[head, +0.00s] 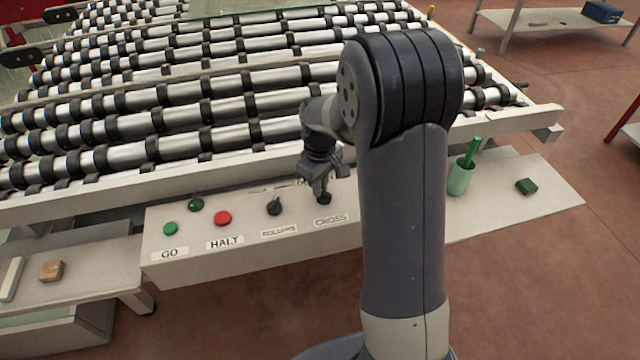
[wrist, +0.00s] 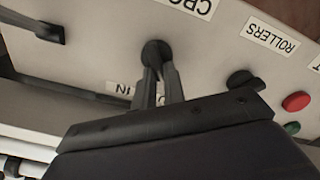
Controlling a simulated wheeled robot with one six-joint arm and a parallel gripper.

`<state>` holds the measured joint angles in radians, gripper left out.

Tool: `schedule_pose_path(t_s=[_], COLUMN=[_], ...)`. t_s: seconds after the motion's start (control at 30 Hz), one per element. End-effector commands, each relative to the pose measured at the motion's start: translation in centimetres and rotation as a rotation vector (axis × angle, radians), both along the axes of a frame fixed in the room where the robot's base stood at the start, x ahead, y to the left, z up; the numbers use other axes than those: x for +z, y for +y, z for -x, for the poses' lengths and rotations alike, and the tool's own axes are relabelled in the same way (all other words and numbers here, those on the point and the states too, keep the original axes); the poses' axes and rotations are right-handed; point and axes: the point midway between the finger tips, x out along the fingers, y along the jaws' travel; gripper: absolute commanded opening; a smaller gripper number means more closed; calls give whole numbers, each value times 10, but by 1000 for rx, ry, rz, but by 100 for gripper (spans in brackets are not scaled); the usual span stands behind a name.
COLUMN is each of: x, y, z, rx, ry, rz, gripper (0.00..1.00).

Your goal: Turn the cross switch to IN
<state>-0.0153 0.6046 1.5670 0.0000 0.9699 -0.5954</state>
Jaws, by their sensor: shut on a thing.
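The cross switch (head: 324,198) is a black knob on the pale control panel, above the CROSS label (head: 331,220). In the wrist view the switch (wrist: 154,50) sits between my fingertips, beside the partly cut-off CROSS label (wrist: 186,6). An IN label (wrist: 122,89) shows on the other side of the switch, partly covered by my finger. My gripper (head: 321,190) reaches down to the switch from above, and its fingers (wrist: 158,72) are shut on it. The knob's pointing direction is hidden by the fingers.
The rollers knob (head: 274,207), red HALT button (head: 222,218) and green GO button (head: 170,229) sit left along the panel. The roller bed (head: 180,100) rises behind. A green cup (head: 460,178) and green block (head: 526,186) stand on the right shelf.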

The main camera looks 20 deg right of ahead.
Motion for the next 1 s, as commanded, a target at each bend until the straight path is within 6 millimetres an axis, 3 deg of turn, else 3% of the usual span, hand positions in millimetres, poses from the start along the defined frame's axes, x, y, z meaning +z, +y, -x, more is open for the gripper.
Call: schedule_pose_path(t_s=[0.37,1.0], x=[0,0], y=[-1,-9], z=[-1,-3], rx=[-93,-661], ry=[0,-1], rz=[0,-1], gripper=[0,0])
